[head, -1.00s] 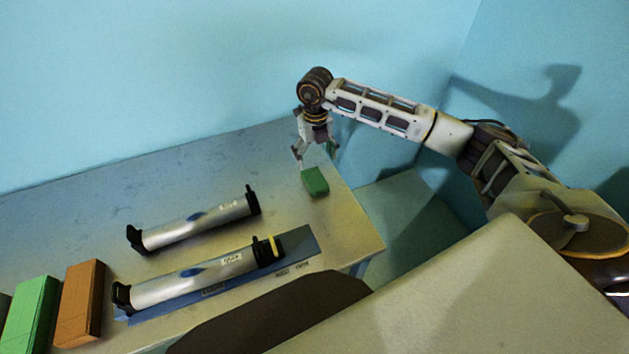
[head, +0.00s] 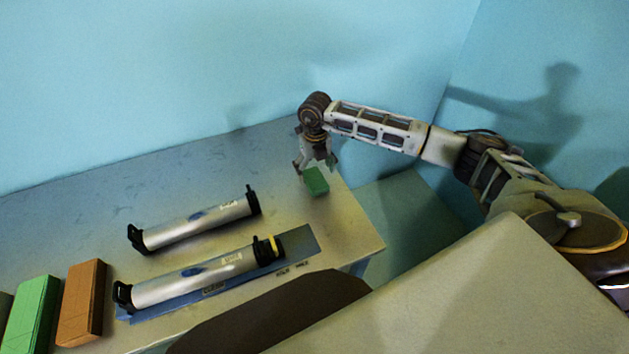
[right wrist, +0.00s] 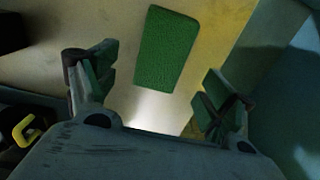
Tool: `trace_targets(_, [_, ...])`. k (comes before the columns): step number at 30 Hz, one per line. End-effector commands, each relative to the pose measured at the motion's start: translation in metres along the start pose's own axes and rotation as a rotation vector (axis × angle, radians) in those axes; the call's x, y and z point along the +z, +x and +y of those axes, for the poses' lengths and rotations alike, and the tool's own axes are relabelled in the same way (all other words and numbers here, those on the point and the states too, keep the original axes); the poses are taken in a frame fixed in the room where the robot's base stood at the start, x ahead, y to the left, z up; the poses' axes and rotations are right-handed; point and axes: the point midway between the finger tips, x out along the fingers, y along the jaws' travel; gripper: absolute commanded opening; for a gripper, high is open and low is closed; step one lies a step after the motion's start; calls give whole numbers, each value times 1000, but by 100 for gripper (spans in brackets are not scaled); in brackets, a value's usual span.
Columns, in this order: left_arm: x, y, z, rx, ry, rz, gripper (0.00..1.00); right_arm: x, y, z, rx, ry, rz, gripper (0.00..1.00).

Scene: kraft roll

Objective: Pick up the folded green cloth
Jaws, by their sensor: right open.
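The folded green cloth (head: 315,182) lies on the grey table near its right end, a small flat block shape. In the right wrist view the cloth (right wrist: 167,50) shows ahead of and between the open fingers, touching neither. My right gripper (head: 315,168) is above the cloth, pointing down, open and empty. It also shows in the right wrist view (right wrist: 158,90). My left gripper is in no view.
Two silver rolls with black ends lie left of the cloth, one on the bare table (head: 195,222) and one (head: 195,278) on a blue mat (head: 300,243). An orange block (head: 80,302) and a green block (head: 32,314) stand at the left. The table's right edge is near the cloth.

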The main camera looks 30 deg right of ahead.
Motion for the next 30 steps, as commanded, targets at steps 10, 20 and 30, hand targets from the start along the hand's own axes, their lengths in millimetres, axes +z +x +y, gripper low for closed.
trace_targets(10, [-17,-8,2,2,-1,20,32,-1,34,-1,-1,1,3,83])
trace_targets(20, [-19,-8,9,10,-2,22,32,-1,50,-1,1,-1,1,83])
trace_targets(30, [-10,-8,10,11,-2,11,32,-1,50,-1,0,0,1,83])
